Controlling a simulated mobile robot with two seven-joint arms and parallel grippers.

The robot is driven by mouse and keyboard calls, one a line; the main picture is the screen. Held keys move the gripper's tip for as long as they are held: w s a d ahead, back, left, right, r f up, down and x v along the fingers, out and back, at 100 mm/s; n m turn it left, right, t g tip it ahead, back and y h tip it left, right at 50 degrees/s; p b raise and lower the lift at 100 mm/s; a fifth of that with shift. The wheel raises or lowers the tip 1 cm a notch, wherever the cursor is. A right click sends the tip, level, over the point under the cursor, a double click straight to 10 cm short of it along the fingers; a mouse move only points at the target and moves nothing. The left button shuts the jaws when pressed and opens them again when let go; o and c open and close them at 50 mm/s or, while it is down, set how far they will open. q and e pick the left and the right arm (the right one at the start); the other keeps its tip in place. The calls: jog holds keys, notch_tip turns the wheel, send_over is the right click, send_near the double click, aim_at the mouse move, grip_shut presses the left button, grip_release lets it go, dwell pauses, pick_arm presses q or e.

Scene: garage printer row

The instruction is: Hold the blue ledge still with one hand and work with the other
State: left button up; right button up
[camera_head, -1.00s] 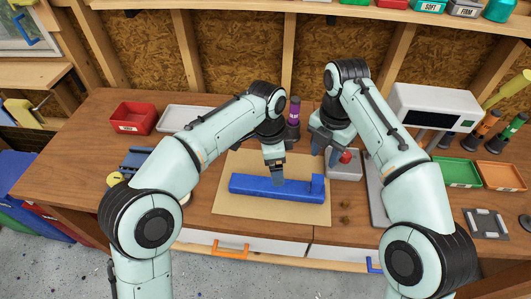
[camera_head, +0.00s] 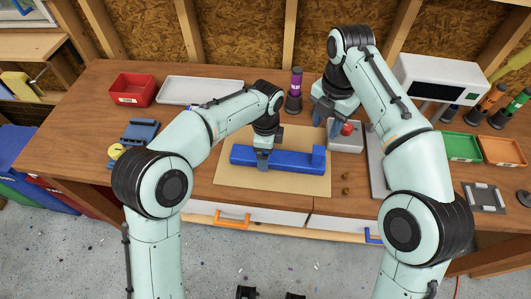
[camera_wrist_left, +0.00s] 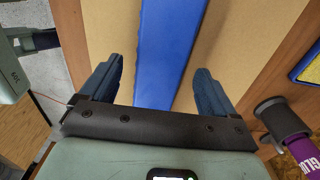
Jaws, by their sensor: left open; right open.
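The blue ledge (camera_head: 290,162) is a long bar with a raised block at its right end. It lies on a tan board (camera_head: 230,180) on the workbench. My left gripper (camera_head: 262,163) is open over the left part of the ledge. In the left wrist view the ledge (camera_wrist_left: 168,45) runs between the two spread fingers of this gripper (camera_wrist_left: 160,70), with a gap on both sides. My right gripper (camera_head: 326,124) is open and empty, beside a grey box (camera_head: 346,143) with a red button (camera_head: 347,129); its fingertips are partly hidden.
A purple glue bottle (camera_head: 295,88) stands behind the board. A red bin (camera_head: 132,88) and a white tray (camera_head: 200,92) are at the back left. Green (camera_head: 458,145) and orange (camera_head: 502,150) trays lie at the right. Small brown pieces (camera_head: 345,190) lie right of the board.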

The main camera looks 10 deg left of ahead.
pick_arm(q)
jog(key=shift+f, duration=1.1)
jog(key=c, duration=1.2)
